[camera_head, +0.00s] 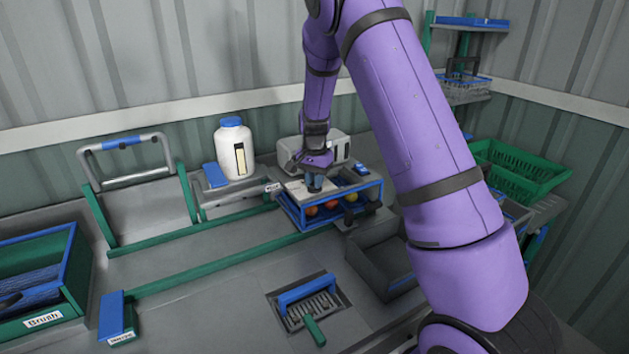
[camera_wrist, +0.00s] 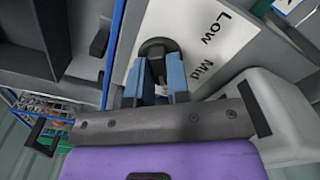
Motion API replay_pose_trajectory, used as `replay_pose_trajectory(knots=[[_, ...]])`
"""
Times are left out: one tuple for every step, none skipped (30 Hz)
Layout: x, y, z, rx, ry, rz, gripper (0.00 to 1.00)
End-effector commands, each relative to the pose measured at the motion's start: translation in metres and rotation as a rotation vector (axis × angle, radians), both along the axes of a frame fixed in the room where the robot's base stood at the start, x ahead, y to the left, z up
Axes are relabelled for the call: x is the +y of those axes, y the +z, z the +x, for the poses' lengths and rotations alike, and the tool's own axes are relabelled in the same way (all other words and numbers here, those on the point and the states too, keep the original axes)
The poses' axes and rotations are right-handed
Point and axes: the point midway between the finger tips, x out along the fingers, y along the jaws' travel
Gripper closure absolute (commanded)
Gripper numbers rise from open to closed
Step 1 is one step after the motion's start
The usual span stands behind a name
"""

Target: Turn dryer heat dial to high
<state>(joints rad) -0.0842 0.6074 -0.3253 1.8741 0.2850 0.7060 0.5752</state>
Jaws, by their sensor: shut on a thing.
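The heat dial (camera_wrist: 157,46) is a dark rounded knob on a white label panel (camera_wrist: 216,52) in the wrist view. The panel reads "Low" and "Mid" to the right of the dial; no "High" label shows. My gripper (camera_wrist: 160,70) has its blue fingers shut on the dial, one on each side. In the head view my gripper (camera_head: 314,184) points down onto the white panel (camera_head: 296,189) on top of the blue-framed dryer (camera_head: 333,224), and hides the dial there. Red and yellow tomatoes (camera_head: 330,204) show inside the frame.
A grey rounded housing (camera_head: 338,146) stands just behind the dryer. A white bottle with blue cap (camera_head: 236,150) is to its left.

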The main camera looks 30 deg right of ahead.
Motion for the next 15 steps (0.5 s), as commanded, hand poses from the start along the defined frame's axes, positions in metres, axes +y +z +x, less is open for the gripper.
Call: replay_pose_trajectory(knots=[[-0.0002,0.001,0.0009,-0.003,-0.017,-0.001,1.0],[-0.0003,0.001,0.0009,-0.003,-0.029,-0.001,1.0],[-0.0005,0.0011,0.0009,-0.003,-0.042,-0.001,1.0],[-0.0005,0.0011,0.0009,-0.004,-0.05,-0.001,1.0],[-0.0004,0.0011,0.001,-0.004,-0.057,-0.001,1.0],[-0.0005,0.0011,0.0011,-0.004,-0.066,-0.001,1.0],[-0.0005,0.0011,0.0011,-0.004,-0.071,-0.001,1.0],[-0.0004,0.0011,0.001,-0.004,-0.075,-0.001,1.0],[-0.0004,0.0011,0.001,-0.004,-0.079,-0.001,1.0],[-0.0004,0.0011,0.0011,-0.004,-0.082,-0.001,1.0],[-0.0004,0.0011,0.0011,-0.004,-0.084,-0.001,1.0],[-0.0004,0.0011,0.0011,-0.004,-0.085,-0.001,1.0],[-0.0004,0.0011,0.0011,-0.004,-0.086,-0.001,1.0],[-0.0004,0.0011,0.0011,-0.004,-0.087,-0.001,1.0],[-0.0004,0.0011,0.0011,-0.004,-0.087,-0.001,1.0]])
